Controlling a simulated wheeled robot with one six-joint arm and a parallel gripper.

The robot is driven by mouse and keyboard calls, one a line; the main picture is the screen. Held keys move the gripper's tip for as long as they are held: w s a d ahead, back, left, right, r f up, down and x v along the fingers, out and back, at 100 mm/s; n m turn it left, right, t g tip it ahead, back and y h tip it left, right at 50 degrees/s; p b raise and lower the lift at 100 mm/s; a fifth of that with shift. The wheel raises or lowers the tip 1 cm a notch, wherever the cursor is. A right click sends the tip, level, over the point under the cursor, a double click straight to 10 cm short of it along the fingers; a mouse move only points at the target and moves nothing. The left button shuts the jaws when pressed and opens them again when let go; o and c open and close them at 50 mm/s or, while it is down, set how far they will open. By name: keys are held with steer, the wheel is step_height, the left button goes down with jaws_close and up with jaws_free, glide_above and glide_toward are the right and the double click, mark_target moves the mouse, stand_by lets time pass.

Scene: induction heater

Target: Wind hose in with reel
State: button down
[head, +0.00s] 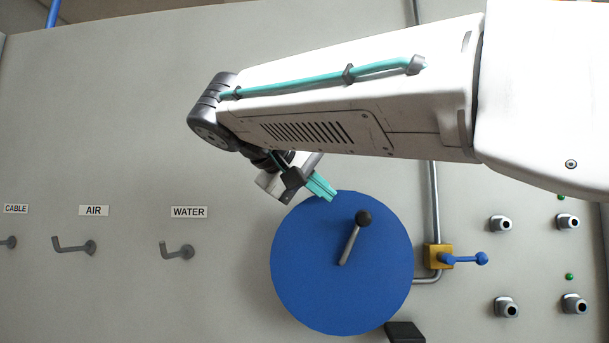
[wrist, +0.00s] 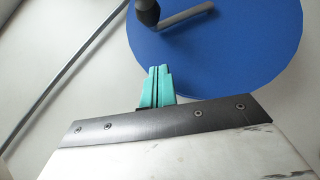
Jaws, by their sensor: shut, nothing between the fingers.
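The hose reel (head: 310,275) shows as a large blue disc on the grey wall panel in the head view. Its crank handle (head: 350,243) is a grey lever with a black knob (head: 363,217), pointing up and slightly right. My gripper (head: 325,188) has teal fingers, shut and empty, at the reel's upper edge, up and left of the knob. In the wrist view the shut fingers (wrist: 159,72) point at the blue disc (wrist: 225,55), with the black knob (wrist: 147,12) beyond their tips. They look apart from the knob. I cannot make out any hose on the reel.
A yellow valve with a blue lever (head: 465,259) sits on a grey pipe right of the reel. Hooks labelled CABLE, AIR and WATER (head: 178,252) are on the left. Several metal fittings (head: 501,223) stick out at right. A dark block (head: 404,332) is below the reel.

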mark_target(354, 204)
steer(key=shift+w+d+f, duration=0.2)
steer(key=shift+d+f, duration=0.55)
steer(key=shift+d, duration=0.25)
steer(key=shift+w+d+f, duration=0.2)
steer(key=shift+d+f, duration=0.5)
steer(key=shift+d, duration=0.3)
steer(key=shift+d+m+y, duration=0.3)
steer(key=shift+d+y, duration=0.1)
steer(key=shift+d, duration=0.25)
steer(key=shift+d+f+y, duration=0.15)
steer(key=shift+d+y, duration=0.2)
steer(key=shift+y, duration=0.05)
steer(key=shift+a+r+m, duration=0.25)
steer(key=shift+m, duration=0.05)
steer(key=a+r, duration=0.1)
steer(key=a, duration=0.1)
steer(key=s+a+r, duration=0.1)
steer(key=r, duration=0.1)
steer(key=shift+a, duration=0.35)
steer(key=v, duration=0.8)
steer(key=shift+r, duration=0.25)
